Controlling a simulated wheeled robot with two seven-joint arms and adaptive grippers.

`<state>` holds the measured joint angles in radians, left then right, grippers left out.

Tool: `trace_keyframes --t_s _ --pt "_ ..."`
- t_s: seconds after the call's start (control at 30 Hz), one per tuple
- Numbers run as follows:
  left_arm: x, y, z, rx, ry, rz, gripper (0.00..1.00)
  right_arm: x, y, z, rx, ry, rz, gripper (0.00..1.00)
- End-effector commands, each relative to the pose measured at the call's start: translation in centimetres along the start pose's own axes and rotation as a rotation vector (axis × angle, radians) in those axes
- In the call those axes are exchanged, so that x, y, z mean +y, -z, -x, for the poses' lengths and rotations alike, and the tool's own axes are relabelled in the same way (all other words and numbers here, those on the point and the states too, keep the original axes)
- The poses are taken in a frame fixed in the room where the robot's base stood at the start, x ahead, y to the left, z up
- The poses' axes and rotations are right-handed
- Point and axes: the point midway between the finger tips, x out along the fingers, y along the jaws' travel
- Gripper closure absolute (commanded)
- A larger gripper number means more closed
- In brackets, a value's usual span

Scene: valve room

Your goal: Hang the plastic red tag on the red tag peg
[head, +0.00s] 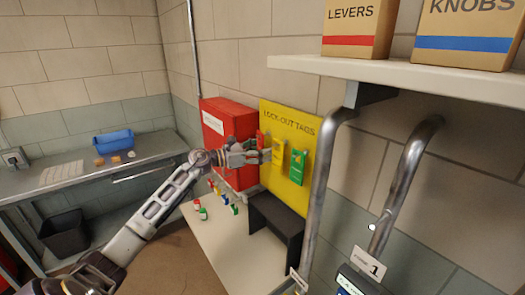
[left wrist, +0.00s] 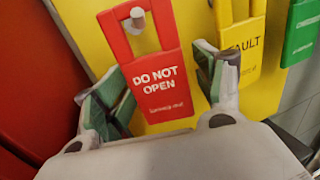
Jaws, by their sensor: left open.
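The red tag (left wrist: 157,80), lettered "DO NOT OPEN", hangs on the yellow lockout board. Its loop is around a pale peg (left wrist: 136,16) in the left wrist view. In the head view a small part of the red tag (head: 260,138) shows behind my gripper. My left gripper (head: 264,156) is in front of the board. In the left wrist view the fingers of my left gripper (left wrist: 162,88) are open, one on each side of the tag, with a visible gap on the right. My right gripper is not in view.
The yellow board (head: 285,192) also carries a yellow tag (head: 278,151) and a green tag (head: 297,165), right of the red one. A red box (head: 226,122) is to its left. A black stand (head: 275,222) and several small locks (head: 203,213) are on the table below. A metal pipe (head: 325,180) stands at right.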

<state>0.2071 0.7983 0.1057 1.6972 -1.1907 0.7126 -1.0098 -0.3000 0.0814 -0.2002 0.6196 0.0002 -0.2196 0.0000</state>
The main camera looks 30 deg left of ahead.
Motion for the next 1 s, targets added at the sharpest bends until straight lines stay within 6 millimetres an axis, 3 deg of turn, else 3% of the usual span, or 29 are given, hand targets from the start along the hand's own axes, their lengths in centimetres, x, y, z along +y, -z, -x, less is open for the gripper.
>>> trace_keyframes --t_s 0.27,0.8,1.0 --pt "0.1 -1.1 0.0 -0.001 0.000 -0.003 0.31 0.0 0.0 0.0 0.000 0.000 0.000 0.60" --pt "-0.1 -8.1 -0.2 -0.002 0.001 -0.004 0.31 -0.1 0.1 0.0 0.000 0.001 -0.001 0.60" --pt "-0.1 -9.6 -0.3 -0.002 0.002 -0.002 0.31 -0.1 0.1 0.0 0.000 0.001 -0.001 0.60"
